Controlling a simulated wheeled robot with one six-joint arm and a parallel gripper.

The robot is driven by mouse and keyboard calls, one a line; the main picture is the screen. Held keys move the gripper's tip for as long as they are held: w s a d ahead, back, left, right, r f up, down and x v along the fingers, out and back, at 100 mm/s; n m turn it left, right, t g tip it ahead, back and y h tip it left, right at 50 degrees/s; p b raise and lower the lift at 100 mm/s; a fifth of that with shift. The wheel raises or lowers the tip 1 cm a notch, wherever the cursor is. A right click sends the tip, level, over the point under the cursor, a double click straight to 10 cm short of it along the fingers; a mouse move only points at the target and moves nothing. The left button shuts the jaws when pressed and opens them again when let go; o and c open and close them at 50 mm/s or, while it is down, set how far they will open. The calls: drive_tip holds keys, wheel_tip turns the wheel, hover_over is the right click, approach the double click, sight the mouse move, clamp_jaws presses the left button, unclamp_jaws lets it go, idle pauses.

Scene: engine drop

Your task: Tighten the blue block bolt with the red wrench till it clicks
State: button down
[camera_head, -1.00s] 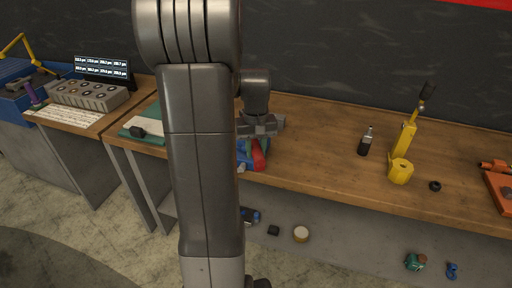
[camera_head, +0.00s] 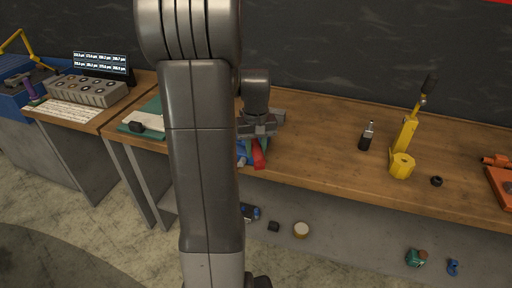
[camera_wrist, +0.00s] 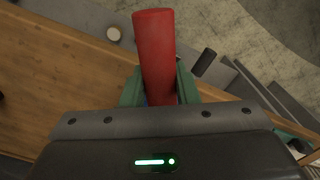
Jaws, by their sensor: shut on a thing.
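The red wrench (camera_head: 260,155) shows at the front edge of the wooden bench, just below my gripper (camera_head: 255,142). In the wrist view its thick red handle (camera_wrist: 155,48) lies between the two green fingers of my gripper (camera_wrist: 158,88), which are shut on it. The handle points up the picture, past the bench edge. A blue part (camera_head: 241,155) shows left of the wrench, partly behind my arm. I cannot tell whether it is the blue block bolt. The wrench's head and its contact with any bolt are hidden.
A yellow tool stand (camera_head: 402,164), a black bottle (camera_head: 367,137) and a small black ring (camera_head: 437,181) stand on the bench at the right. An orange tool (camera_head: 495,161) lies at the far right. The bench between my gripper and the bottle is clear.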

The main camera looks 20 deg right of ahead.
drive_tip(key=shift+f+b, duration=0.3)
drive_tip(key=shift+f, duration=0.25)
drive_tip(key=c, duration=1.9)
unclamp_jaws()
clamp_jaws()
drive_tip(key=shift+r, duration=0.1)
